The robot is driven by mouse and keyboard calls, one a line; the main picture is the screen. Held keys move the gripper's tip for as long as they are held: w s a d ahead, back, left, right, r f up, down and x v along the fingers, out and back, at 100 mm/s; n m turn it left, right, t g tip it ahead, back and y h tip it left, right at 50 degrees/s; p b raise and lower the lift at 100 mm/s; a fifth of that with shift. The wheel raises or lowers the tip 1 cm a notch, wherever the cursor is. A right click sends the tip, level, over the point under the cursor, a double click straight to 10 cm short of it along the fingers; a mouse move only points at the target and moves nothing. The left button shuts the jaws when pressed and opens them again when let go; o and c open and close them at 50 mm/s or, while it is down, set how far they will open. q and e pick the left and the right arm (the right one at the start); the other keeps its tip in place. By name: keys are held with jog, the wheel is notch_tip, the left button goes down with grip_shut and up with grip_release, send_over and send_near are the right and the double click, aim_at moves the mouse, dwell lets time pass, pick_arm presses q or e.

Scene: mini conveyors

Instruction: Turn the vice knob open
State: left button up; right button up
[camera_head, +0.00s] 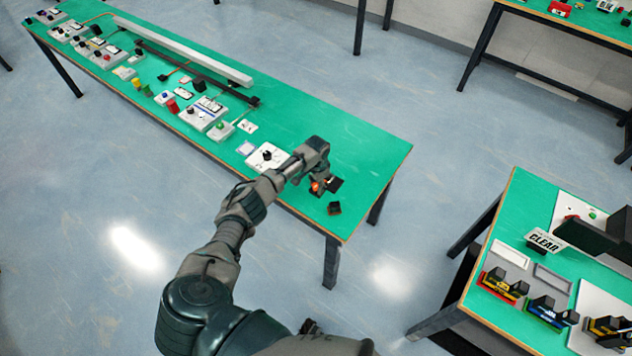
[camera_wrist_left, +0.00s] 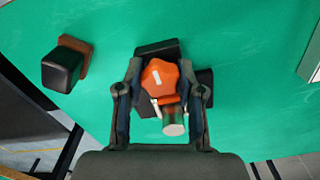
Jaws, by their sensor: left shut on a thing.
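The orange knob (camera_wrist_left: 163,76), with a white mark on its face, is between the fingers of my left gripper (camera_wrist_left: 163,100) in the left wrist view. My left gripper is shut on it. Dark parts of the vice (camera_wrist_left: 157,48) show behind the knob, and a short silvery cylinder (camera_wrist_left: 174,126) shows just below it. In the head view my left gripper (camera_head: 318,185) is low over the right end of the green table, with a bit of orange visible at it. The fingers and wrist hide much of the vice. My right gripper is not in view.
A black block on a brown base (camera_wrist_left: 63,65) stands beside the vice; it also shows in the head view (camera_head: 335,208). A white box with a black knob (camera_head: 267,156) is left of my wrist. The green table (camera_head: 370,150) is clear toward its far right corner.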

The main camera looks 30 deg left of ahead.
pick_arm(q)
jog(key=shift+r+n+p, duration=0.3)
jog(key=shift+n, duration=0.3)
jog(key=n+p, duration=0.1)
jog(key=n, duration=0.1)
jog(key=shift+w+n+p, duration=0.1)
jog(key=shift+n+p, duration=0.2)
jog(key=shift+p, duration=0.1)
jog(key=n+p, duration=0.1)
jog(key=n, duration=0.2)
jog(key=shift+w+f+n+p, duration=0.1)
jog(key=shift+n+p, duration=0.5)
jog(key=shift+n, duration=0.6)
jog(key=o, duration=0.9)
jog(key=shift+f, duration=0.1)
jog(key=shift+a, duration=0.1)
